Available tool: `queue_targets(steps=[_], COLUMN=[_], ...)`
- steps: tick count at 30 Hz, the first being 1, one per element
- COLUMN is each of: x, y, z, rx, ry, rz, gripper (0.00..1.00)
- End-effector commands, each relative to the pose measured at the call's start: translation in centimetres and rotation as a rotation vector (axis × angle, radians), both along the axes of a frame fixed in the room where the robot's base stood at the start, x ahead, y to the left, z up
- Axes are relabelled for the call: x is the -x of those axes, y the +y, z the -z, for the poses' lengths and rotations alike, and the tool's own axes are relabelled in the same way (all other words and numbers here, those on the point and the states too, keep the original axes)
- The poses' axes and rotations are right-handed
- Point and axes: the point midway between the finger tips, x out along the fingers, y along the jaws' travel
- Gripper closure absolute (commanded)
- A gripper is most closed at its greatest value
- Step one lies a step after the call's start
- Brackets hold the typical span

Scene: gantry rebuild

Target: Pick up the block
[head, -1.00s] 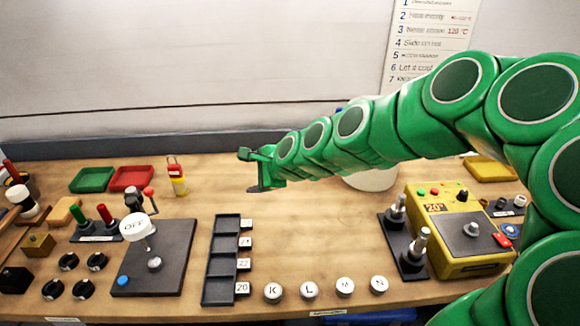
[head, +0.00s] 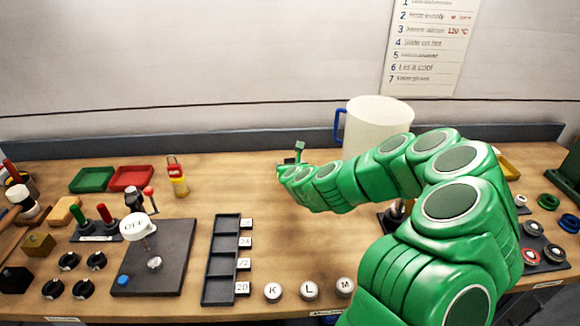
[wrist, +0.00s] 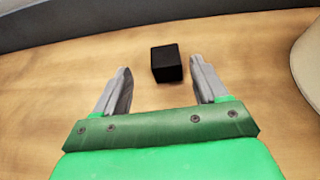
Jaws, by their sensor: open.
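A small black block (wrist: 166,63) stands on the wooden bench in the wrist view. It lies just ahead of and roughly between my fingertips, closer to the right one, with bare wood between it and each finger. My gripper (wrist: 160,66) is open and empty, its two grey fingers spread wide. In the head view my gripper (head: 294,156) is over the back middle of the bench, left of the white mug. I cannot tell the block from the dark gripper parts there.
A large white mug (head: 375,125) with a blue handle stands close to the right, behind my arm. A dark ledge (head: 230,146) runs along the back. Red (head: 131,179) and green (head: 91,180) trays lie to the left. A black slotted rack (head: 222,262) is in front.

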Motion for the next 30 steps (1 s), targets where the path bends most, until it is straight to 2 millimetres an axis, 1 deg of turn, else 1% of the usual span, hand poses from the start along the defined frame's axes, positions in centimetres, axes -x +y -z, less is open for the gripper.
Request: queue_targets(steps=[9, 16, 25, 30], x=[-1.9, -2.9, -5.5, -6.7], y=[0.0, 0.0, -0.3, -0.2], z=[1.0, 1.3, 2.6, 3.0], rx=[0.001, 0.001, 0.003, 0.001], ry=[0.001, 0.001, 0.001, 0.000], rz=[0.003, 0.001, 0.002, 0.001], gripper=[0.28, 0.28, 0.28, 0.28])
